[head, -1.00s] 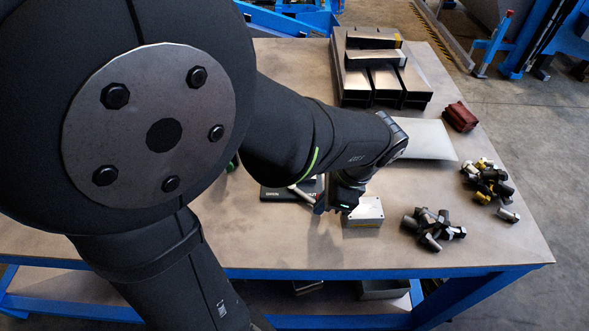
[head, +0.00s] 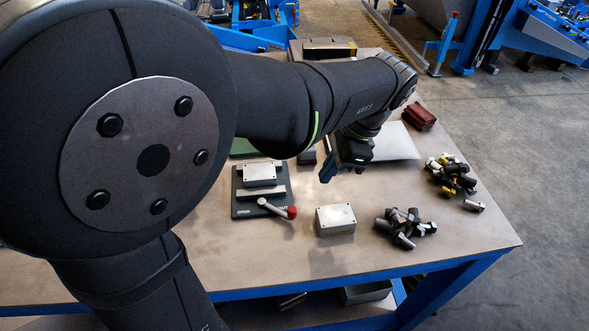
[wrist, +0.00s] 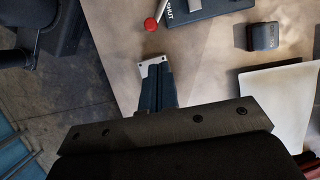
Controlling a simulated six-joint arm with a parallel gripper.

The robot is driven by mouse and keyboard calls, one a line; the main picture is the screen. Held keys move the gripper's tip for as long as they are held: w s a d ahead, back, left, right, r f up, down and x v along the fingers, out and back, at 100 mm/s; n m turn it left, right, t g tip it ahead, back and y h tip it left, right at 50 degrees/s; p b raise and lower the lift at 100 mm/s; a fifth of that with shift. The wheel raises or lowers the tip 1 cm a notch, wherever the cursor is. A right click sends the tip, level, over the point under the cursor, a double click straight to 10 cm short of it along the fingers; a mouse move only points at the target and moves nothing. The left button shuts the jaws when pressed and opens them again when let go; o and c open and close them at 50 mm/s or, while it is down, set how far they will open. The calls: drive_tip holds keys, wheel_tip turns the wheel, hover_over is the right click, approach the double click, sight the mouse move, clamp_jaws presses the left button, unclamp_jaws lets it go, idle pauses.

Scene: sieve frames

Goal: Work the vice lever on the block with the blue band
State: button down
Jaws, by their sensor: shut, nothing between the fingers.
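A vice on a dark base plate (head: 237,208) stands left of centre in the head view, with a grey block (head: 260,172) in it. Its pale lever (head: 272,207) points right and toward the front, ending in a red knob (head: 290,212). In the wrist view the knob (wrist: 151,24) is beside the base plate (wrist: 205,8), near a label reading SHUT. I cannot make out a blue band. My gripper (head: 327,177) is shut and empty, above the table, behind and right of the knob and apart from it. Its fingers (wrist: 157,72) point away from the wrist camera.
A grey metal box (head: 336,219) is right of the knob; a dark block (head: 307,155) is behind. A green object (head: 243,147) is partly hidden by my arm. Bolt piles (head: 404,226) (head: 452,175), a pale sheet (head: 398,143) and red blocks (head: 420,116) lie to the right.

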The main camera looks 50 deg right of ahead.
drive_tip(key=d+n+g+y, duration=0.1)
drive_tip(key=d+n+g, duration=0.1)
drive_tip(key=d+n, duration=0.3)
drive_tip(key=x, duration=1)
drive_tip(key=shift+w+a, duration=0.25)
drive_tip(key=shift+w, duration=0.2)
drive_tip(key=shift+w+a, duration=0.2)
drive_tip(key=shift+a, duration=0.4)
drive_tip(key=shift+w+a, duration=0.25)
drive_tip(key=shift+a, duration=0.35)
drive_tip(key=shift+w+a, duration=0.25)
drive_tip(key=shift+a, duration=0.4)
drive_tip(key=shift+a, duration=0.1)
